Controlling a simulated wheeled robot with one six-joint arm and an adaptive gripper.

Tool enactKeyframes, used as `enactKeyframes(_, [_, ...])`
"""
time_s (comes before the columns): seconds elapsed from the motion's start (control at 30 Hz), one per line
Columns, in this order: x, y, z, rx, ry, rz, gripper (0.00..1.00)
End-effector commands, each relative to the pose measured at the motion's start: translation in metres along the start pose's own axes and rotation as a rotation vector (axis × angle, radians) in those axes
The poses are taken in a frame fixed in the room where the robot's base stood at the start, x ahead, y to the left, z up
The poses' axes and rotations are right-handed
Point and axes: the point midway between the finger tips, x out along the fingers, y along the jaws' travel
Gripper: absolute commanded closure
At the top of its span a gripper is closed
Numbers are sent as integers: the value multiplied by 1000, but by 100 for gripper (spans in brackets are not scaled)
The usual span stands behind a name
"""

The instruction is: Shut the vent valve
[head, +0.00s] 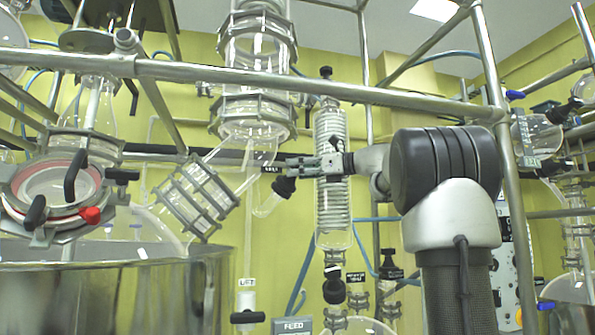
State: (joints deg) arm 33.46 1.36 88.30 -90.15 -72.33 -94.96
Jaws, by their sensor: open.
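No label in the head view clearly reads vent, so I cannot be sure which valve is the vent valve. A black knob (284,187) sits on the end of a slanted glass side arm (267,205), just below and left of my gripper. A small dark label (271,169), too small to read surely, is beside it. My gripper (286,163) points left, in front of the glass coil condenser (331,215). It is open and seems to hold nothing. I cannot tell whether its fingertips touch the knob or stand apart from it.
A metal frame rail (320,88) crosses above my arm, and an upright post (508,150) stands to its right.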

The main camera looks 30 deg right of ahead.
Motion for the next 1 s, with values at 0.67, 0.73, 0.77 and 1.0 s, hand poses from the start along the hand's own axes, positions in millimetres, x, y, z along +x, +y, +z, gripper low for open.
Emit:
enactKeyframes(0.67, [9, 0, 0, 2, -1, -2, 81])
enactKeyframes(0.73, [9, 0, 0, 2, -1, -2, 81])
enactKeyframes(0.77, [9, 0, 0, 3, -1, -3, 81])
enactKeyframes(1.0, [9, 1, 1, 36, -1, -36, 81])
